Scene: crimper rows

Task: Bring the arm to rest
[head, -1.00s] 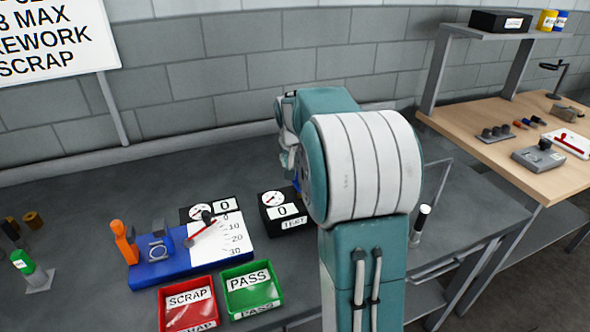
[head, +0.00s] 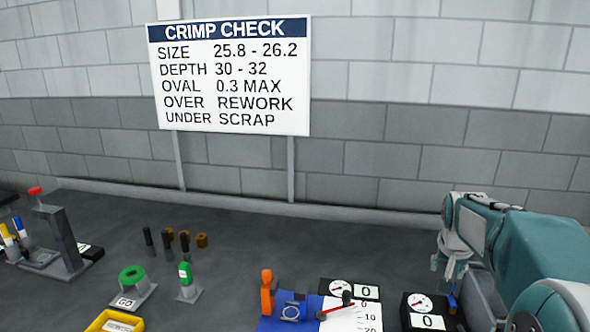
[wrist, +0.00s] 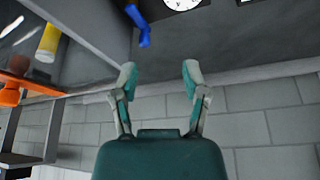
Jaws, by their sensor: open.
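My gripper (wrist: 158,78) is open in the wrist view, its two fingers apart with nothing between them. In the head view my gripper (head: 447,270) is at the right, above the bench and near the dial box with a "0" display (head: 428,312). My arm fills the right edge there. A blue piece (wrist: 139,22) shows beyond the left fingertip in the wrist view, apart from it as far as I can see. A small blue part (head: 453,300) also shows below my gripper in the head view.
The grey bench (head: 230,240) holds a blue fixture (head: 275,324) with an orange clamp (head: 267,292), a green ring gauge (head: 132,274), a green-topped plug (head: 185,274) and a yellow bin (head: 112,320). The crimp check sign (head: 230,75) stands behind. The bench between plug and fixture is clear.

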